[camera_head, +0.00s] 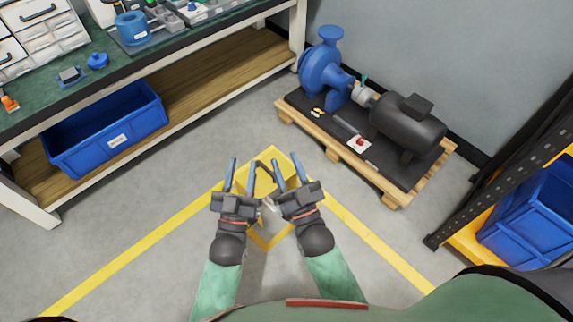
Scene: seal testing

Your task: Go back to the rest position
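My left gripper (241,174) is in the middle of the head view, above the floor. Its two blue-grey fingers point away from me and stand apart, with nothing seen between them. My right gripper (287,173) is close beside it on the right. Its fingers also stand apart, with no object seen between them. A dark curved piece shows between the two grippers; I cannot tell what it belongs to. Both forearms reach forward from the bottom of the view, close together.
A green-topped workbench (185,62) runs along the upper left, with a blue bin (105,128) on its lower shelf. A blue pump (325,75) with a dark motor (407,123) sits on a wooden pallet (398,194). A shelf with a blue crate (530,225) stands right. Floor around is clear.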

